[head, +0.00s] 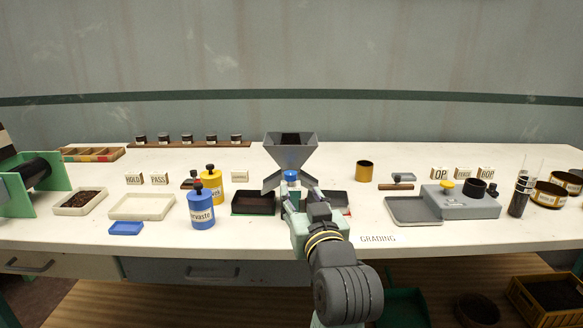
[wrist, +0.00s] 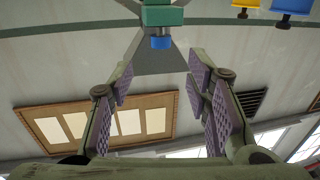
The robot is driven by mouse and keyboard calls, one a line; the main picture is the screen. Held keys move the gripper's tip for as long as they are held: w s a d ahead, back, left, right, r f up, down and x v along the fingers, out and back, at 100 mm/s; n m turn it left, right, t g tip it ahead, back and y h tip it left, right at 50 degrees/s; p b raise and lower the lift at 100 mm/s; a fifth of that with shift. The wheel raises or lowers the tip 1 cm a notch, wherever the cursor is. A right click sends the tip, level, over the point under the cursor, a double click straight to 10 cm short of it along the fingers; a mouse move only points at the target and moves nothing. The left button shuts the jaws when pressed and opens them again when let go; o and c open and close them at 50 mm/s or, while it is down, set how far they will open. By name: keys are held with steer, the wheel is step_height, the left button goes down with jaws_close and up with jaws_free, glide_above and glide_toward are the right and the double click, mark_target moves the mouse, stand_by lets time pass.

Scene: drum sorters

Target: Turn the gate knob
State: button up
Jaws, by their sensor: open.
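The gate knob (head: 291,175) is a small blue cylinder on the front of the grey hopper (head: 291,152). It also shows in the wrist view (wrist: 160,43), below a teal block. My gripper (head: 292,188) is right in front of the knob in the head view and partly covers the hopper's lower part. In the wrist view my gripper (wrist: 160,75) is open, with its purple-padded fingers spread left and right and nothing between them. The knob lies just beyond the fingertips, roughly centred between them. I see no contact with it.
Dark trays (head: 253,202) flank the hopper's base. A blue canister (head: 201,210) and a yellow canister (head: 212,184) stand to the left. A grey device (head: 462,205) and a flat grey tray (head: 410,210) stand right. The table front near the GRADING label is clear.

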mark_target(292, 177)
steer(key=w, duration=0.3)
steer(key=w+a+p, duration=0.1)
steer(key=w, duration=0.1)
steer(key=w+a, duration=0.1)
steer(key=w, duration=0.2)
steer(key=shift+w+p, duration=0.35)
jaws_close()
